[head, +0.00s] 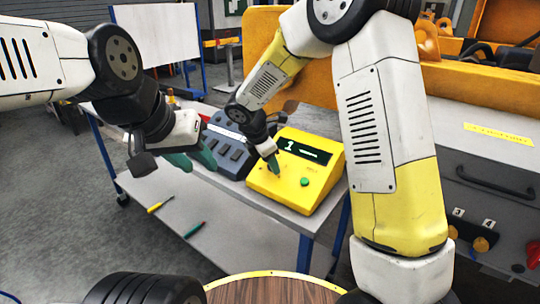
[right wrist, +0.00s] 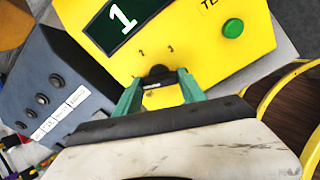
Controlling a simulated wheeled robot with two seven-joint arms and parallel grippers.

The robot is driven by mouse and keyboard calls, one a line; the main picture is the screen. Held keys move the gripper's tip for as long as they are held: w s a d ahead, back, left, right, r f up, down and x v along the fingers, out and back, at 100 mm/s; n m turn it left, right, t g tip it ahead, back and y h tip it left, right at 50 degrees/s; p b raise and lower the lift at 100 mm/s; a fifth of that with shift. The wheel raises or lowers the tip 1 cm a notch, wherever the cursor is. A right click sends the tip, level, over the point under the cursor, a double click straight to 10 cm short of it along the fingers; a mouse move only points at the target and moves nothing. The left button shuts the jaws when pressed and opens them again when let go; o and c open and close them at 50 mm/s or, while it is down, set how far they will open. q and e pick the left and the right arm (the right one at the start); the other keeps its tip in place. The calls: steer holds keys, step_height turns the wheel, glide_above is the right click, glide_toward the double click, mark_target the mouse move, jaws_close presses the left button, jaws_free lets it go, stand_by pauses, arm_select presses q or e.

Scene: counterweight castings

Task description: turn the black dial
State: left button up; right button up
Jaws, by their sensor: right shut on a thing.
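The yellow box (head: 303,172) stands on the bench, with a dark display (head: 305,151) reading 1 and a green button (head: 304,182). In the right wrist view its black dial (right wrist: 158,76) sits below the display (right wrist: 122,20), with small numbers around it and a pale mark on its near side. My right gripper (right wrist: 158,88) has its green fingers closed on either side of the dial. In the head view the right gripper (head: 274,166) reaches down to the box face and hides the dial. My left gripper (head: 194,160) hangs empty left of the box, its green fingers apart.
A blue-grey box (head: 228,148) with dark switches stands directly left of the yellow box; its knobs show in the wrist view (right wrist: 42,99). Screwdrivers (head: 194,230) lie on the lower shelf. A grey cabinet (head: 485,190) with knobs is at the right. A round wooden top (head: 270,291) is in front.

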steer(key=shift+m, duration=0.6)
steer(key=o, duration=1.4)
steer(key=shift+c, duration=0.2)
steer(key=v, duration=0.8)
